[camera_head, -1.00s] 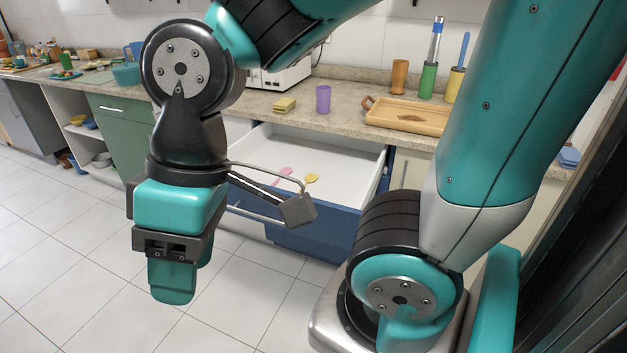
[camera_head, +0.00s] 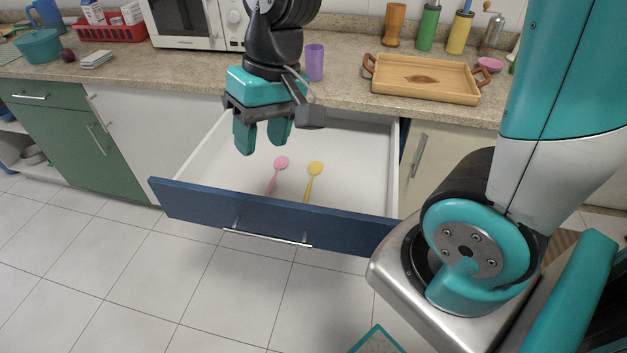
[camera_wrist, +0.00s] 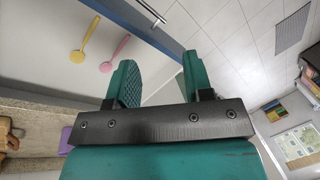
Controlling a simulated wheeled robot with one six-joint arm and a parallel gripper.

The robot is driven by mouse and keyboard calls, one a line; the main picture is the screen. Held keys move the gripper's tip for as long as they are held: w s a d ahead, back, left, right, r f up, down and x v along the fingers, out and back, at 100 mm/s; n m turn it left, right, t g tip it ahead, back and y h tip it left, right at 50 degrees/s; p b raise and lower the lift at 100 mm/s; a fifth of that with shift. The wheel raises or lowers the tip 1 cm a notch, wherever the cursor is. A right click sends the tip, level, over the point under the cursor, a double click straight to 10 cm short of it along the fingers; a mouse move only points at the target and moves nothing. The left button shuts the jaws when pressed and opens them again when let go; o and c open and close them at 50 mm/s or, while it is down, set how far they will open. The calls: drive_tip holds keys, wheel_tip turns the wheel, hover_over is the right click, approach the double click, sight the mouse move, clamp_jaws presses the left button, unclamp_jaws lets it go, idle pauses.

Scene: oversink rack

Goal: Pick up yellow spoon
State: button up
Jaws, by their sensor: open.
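The yellow spoon (camera_head: 314,175) lies in the open drawer (camera_head: 352,165), its round bowl toward the back and its handle toward the drawer front. A pink spoon (camera_head: 277,172) lies just left of it, apart from it. My gripper (camera_head: 261,148) is open and empty, pointing down above the left part of the drawer, left of both spoons. In the wrist view the yellow spoon (camera_wrist: 84,43) and the pink spoon (camera_wrist: 117,52) show at the upper left, outside my fingers (camera_wrist: 155,75).
The blue drawer front (camera_head: 270,212) and white side walls enclose the spoons. Above the drawer, the counter holds a purple cup (camera_head: 314,62), a wooden tray (camera_head: 424,78), a microwave (camera_head: 190,22) and several utensil holders. The drawer floor around the spoons is clear.

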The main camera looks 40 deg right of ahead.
drive_tip(key=w+d+f+m+h, duration=0.1)
drive_tip(key=w+d+f+m, duration=0.55)
drive_tip(key=d, duration=0.25)
drive_tip(key=m+h, duration=0.2)
drive_tip(key=m, duration=0.2)
hover_over(309, 185)
wheel_tip(309, 185, down, 5)
drive_tip(key=shift+g, duration=0.3)
wheel_tip(309, 185, down, 12)
drive_tip(key=shift+d+f+p, duration=0.15)
drive_tip(key=shift+p, duration=0.35)
drive_tip(key=shift+f+p, duration=0.5)
drive_tip(key=shift+f, duration=2.4)
clamp_jaws()
